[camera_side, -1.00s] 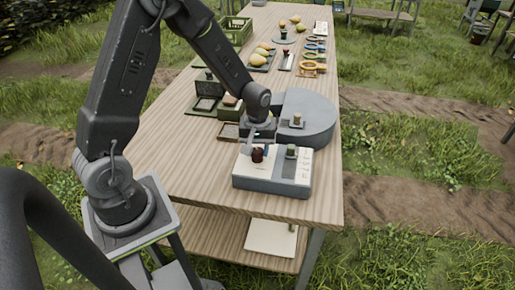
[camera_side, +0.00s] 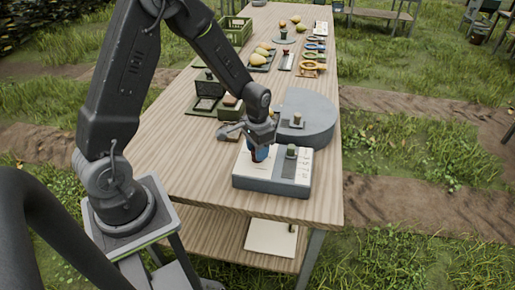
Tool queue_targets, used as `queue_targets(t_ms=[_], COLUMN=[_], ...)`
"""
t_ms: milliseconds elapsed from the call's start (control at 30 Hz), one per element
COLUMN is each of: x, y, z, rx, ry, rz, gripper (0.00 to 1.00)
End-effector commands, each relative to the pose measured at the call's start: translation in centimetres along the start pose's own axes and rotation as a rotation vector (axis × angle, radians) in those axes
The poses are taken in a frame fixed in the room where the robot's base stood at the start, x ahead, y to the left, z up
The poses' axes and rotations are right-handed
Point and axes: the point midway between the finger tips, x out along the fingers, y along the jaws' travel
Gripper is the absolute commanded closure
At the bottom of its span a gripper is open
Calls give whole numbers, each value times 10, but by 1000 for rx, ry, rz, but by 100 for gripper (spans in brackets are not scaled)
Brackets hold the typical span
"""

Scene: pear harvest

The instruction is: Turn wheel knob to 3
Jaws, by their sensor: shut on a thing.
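A grey control box with a white top (camera_side: 270,185) sits near the front right edge of the wooden table. A dark red knob (camera_side: 258,159) stands on its left part and is mostly hidden by my gripper (camera_side: 261,152). My gripper points down and is shut on this knob. A second, greenish knob (camera_side: 291,151) stands upright on the right part of the box, apart from my gripper. Small markings show on the white top, but they are too small to read, so the knob's setting cannot be told.
A large rounded grey housing (camera_side: 318,118) with a small tan knob (camera_side: 297,121) stands just behind the box. Dark green trays (camera_side: 205,104) lie to the left. Pears (camera_side: 264,49), ring-handled tools (camera_side: 313,66) and a green crate (camera_side: 236,30) are farther back. The table's front left is clear.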

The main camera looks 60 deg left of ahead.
Motion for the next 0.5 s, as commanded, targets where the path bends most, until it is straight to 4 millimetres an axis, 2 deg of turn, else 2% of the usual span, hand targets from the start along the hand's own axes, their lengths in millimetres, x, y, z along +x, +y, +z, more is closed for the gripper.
queue_targets(t_ms=[500], x=[-1], y=[0], z=[-1], rx=[475], ry=[3], rz=[-1], gripper=[84])
